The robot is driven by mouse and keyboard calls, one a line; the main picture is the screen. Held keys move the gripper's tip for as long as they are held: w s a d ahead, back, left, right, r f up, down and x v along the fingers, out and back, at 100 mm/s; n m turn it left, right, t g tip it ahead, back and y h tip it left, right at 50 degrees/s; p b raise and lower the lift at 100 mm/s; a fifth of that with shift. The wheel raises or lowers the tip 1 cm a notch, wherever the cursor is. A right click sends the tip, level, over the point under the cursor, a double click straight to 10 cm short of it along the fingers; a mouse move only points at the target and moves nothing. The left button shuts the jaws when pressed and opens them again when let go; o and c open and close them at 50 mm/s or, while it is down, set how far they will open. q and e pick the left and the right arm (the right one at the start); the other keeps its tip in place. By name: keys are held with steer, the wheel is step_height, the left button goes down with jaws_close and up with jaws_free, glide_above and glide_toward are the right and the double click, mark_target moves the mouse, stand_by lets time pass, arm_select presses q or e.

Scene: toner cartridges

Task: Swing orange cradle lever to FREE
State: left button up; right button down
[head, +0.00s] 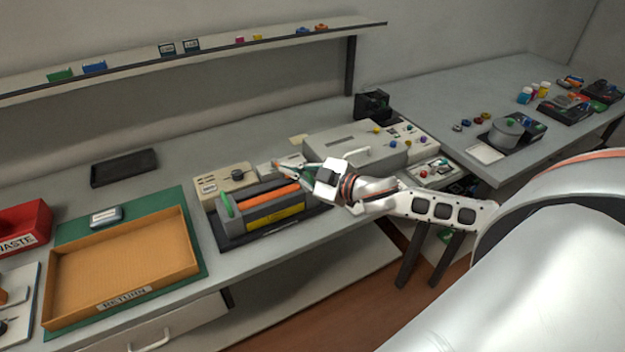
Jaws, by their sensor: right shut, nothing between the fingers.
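A grey cradle (235,241) stands on the bench in the middle of the view. It holds a dark cartridge with a yellow label (277,219) and a long orange strip (270,199) along its top. A green upright part (226,206) is at the cradle's left end. A small orange tip (276,163) shows by my right gripper's fingers; I cannot tell whether it is the lever's end. My right gripper (284,169) is shut and empty above the cradle's far right end, partly hiding that end. My left gripper is out of view.
A beige device with a black knob (238,176) stands behind the cradle. A large grey machine (350,143) is behind the right gripper. The orange RETURN tray (120,262) and red WASTE bin (26,222) are at left.

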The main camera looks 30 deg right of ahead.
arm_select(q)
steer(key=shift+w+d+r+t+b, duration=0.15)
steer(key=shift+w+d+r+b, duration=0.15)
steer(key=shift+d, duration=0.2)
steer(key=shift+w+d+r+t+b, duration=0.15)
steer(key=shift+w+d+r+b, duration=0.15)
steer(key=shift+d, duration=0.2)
arm_select(e)
steer(key=v, duration=0.9)
steer(key=shift+s+a, duration=0.2)
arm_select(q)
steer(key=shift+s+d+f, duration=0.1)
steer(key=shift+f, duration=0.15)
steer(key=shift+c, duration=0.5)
arm_select(e)
steer(key=shift+f, duration=0.15)
